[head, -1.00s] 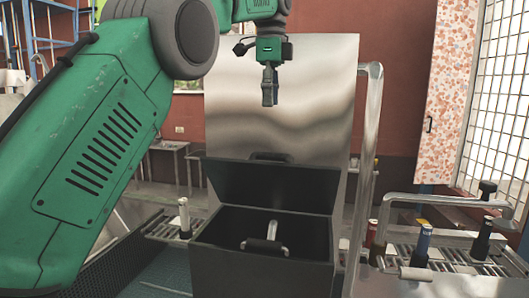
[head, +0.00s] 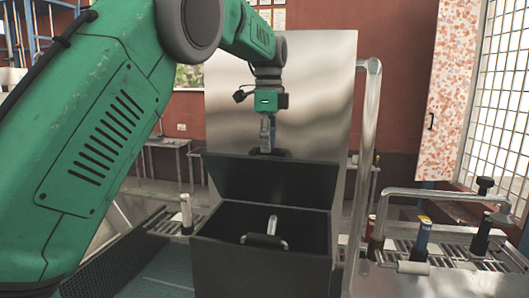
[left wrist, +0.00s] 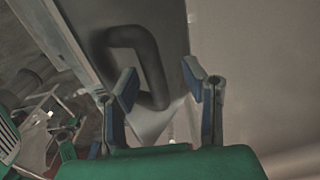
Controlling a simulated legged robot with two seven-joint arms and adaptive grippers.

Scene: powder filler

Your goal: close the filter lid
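The filter lid (head: 270,182) is a dark panel standing open, tilted back, at the rear of a dark open box (head: 262,268). Its dark handle (head: 282,153) shows at the lid's top edge, partly hidden by my gripper. My left gripper (head: 267,148) points down at that handle. In the left wrist view, the gripper (left wrist: 166,85) is open, with blue pads apart. The dark looped handle (left wrist: 150,62) shows ahead, its lower end between the fingertips in the picture; I cannot tell whether they touch. My right gripper is not in view.
A tall shiny metal panel (head: 320,90) rises behind the lid, with a metal pipe (head: 364,150) at its right. A bar handle (head: 265,240) lies inside the box. Roller rails (head: 455,252) with bottle-like items stand at right.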

